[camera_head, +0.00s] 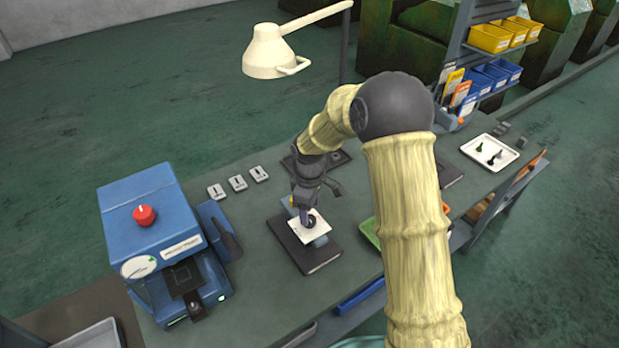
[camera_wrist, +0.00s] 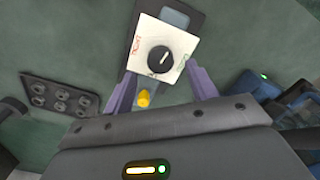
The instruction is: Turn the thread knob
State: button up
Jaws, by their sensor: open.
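The thread knob (camera_wrist: 159,59) is a round black knob with a white pointer line, set on a white square plate (camera_wrist: 179,26) with red and green markings. In the head view the white plate (camera_head: 296,229) stands on a dark base (camera_head: 318,258) on the bench, and the knob is partly hidden by my gripper. My gripper (camera_wrist: 161,93) is open, with its two purple-grey fingers apart, just short of the knob and on either side of a small yellow piece (camera_wrist: 144,98). Nothing is visibly held. From these views I cannot tell whether a finger touches the plate.
A blue machine with a red knob (camera_head: 144,215) stands at the bench's left. Several small grey blocks (camera_head: 238,183) lie behind. A green tray (camera_head: 371,232) sits partly behind my arm. A cream lamp (camera_head: 268,55) hangs over the back. A white tray (camera_head: 478,151) is at right.

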notch_tip(320, 180, up, 14)
jog(key=b, duration=0.2)
jog(key=shift+f, duration=0.15)
jog(key=s+d+f+m+t, duration=0.1)
jog(key=s+d+f+m, duration=0.2)
jog(key=s+d+m, duration=0.4)
jog(key=s+d+f+m+t, duration=0.1)
jog(key=s+d+f+m, duration=0.2)
jog(key=s, duration=0.9)
jog(key=d+m, duration=0.3)
jog(key=d, duration=0.2)
jog(key=shift+d+m+t, duration=0.3)
jog(key=shift+d+m, duration=0.05)
jog(key=shift+m, duration=0.05)
